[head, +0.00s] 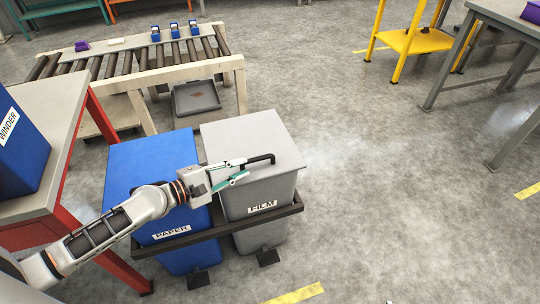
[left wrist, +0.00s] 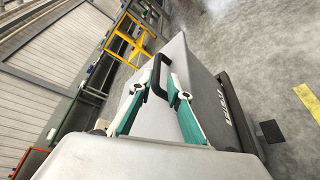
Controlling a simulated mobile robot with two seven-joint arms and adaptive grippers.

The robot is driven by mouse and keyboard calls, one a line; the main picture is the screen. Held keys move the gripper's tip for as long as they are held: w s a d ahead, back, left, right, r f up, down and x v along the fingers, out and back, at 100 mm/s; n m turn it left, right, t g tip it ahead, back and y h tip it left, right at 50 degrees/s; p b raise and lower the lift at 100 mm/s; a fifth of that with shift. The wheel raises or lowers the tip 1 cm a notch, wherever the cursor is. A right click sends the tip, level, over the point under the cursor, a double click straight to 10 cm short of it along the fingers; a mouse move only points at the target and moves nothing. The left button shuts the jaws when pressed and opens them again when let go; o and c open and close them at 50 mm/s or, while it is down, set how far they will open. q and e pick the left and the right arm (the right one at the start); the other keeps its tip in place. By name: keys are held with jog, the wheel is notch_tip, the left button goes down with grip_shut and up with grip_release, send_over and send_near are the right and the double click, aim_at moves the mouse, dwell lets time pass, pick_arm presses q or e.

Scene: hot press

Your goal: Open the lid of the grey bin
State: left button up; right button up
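The grey bin (head: 265,195) stands right of the blue bin and carries a FILM label. Its flat grey lid (head: 240,133) lies closed on top. A black bar handle (head: 262,158) is on the lid, and it also shows in the left wrist view (left wrist: 156,78). My left gripper (head: 243,170) reaches across the blue bin to this handle. In the left wrist view its two teal-padded fingers (left wrist: 157,88) are spread apart, with the handle between or just beyond the tips. I cannot tell whether they touch it. My right gripper is not in view.
The blue bin (head: 160,160), labelled PAPER, is under my left arm. A dark frame (head: 220,229) runs round both bins. A roller conveyor (head: 130,60) stands behind, and a red-legged table (head: 60,110) is at left. The floor right of the bins is clear.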

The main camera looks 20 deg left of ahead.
aim_at(253, 161)
pick_arm(q)
jog(key=shift+w+n, duration=0.3)
jog(key=shift+w, duration=0.35)
jog(key=shift+x, duration=3.55)
jog(key=shift+d+r, duration=0.1)
grip_shut()
